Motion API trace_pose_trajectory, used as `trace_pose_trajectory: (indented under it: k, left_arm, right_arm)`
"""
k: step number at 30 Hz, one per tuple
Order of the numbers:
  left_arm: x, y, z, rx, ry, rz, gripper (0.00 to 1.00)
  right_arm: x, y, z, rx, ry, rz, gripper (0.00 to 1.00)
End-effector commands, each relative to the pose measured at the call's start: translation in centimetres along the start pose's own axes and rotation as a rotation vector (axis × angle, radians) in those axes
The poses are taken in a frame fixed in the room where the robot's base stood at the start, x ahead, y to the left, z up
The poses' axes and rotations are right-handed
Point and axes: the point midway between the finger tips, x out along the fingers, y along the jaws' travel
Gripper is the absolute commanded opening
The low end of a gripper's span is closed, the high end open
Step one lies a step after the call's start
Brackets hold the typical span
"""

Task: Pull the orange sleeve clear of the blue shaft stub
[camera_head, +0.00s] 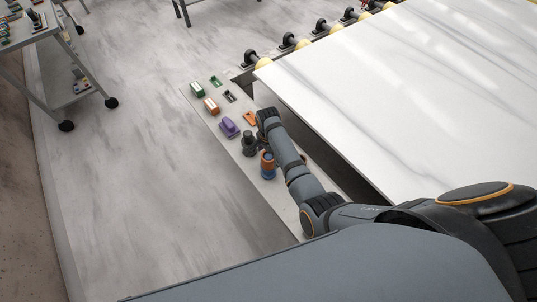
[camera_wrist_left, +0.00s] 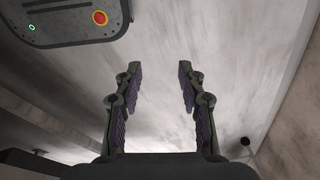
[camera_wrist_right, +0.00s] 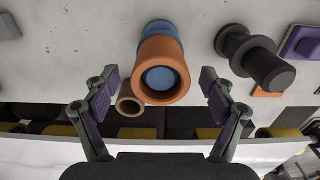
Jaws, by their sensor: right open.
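The orange sleeve (camera_wrist_right: 160,50) sits around the blue shaft stub (camera_wrist_right: 160,78) in the right wrist view. The stub's end face shows inside the sleeve's open end, and its wider blue base shows behind. In the head view the orange sleeve (camera_head: 266,158) and blue base (camera_head: 268,174) stand on the narrow ledge, partly hidden by my right arm. My right gripper (camera_wrist_right: 160,82) is open, its fingers on either side of the sleeve in the picture, with gaps; contact does not show. My left gripper (camera_wrist_left: 159,70) is open and empty over the floor, outside the head view.
A dark grey spool-shaped part (camera_head: 248,144) stands close beside the sleeve. A purple block (camera_head: 229,127), an orange-white block (camera_head: 211,105) and green pieces lie farther along the ledge (camera_head: 262,206). A large stone slab (camera_head: 400,90) lies on rollers to the right. A tan tube (camera_wrist_right: 130,100) is nearby.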

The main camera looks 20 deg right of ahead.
Motion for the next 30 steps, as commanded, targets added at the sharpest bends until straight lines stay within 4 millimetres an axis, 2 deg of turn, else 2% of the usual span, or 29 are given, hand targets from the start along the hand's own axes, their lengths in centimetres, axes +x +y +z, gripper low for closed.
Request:
trace_pose_trajectory:
  k: [3,7,8,17,21,30]
  left_arm:
    - [0.0,0.0,2.2,0.001,-0.031,0.0,0.4]
    - [-0.1,0.0,3.0,0.002,-0.043,0.0,0.4]
    - [-0.1,0.0,2.9,0.002,-0.043,0.0,0.4]
    - [0.0,-0.3,0.9,0.002,-0.013,-0.003,0.4]
    - [0.0,-0.3,0.8,0.002,-0.01,-0.004,0.4]
    - [-0.9,-0.4,1.2,0.003,-0.019,-0.004,0.4]
  right_arm:
    - [0.0,0.0,0.0,0.0,0.0,0.0,0.84]
    - [0.0,0.0,0.0,0.0,0.0,0.0,0.84]
    - [0.0,0.0,0.0,0.0,0.0,0.0,0.81]
    - [0.0,0.0,0.0,0.0,0.0,0.0,0.41]
    - [0.0,0.0,0.0,0.0,0.0,0.0,0.23]
    - [-0.9,0.0,0.0,0.0,0.0,0.0,0.22]
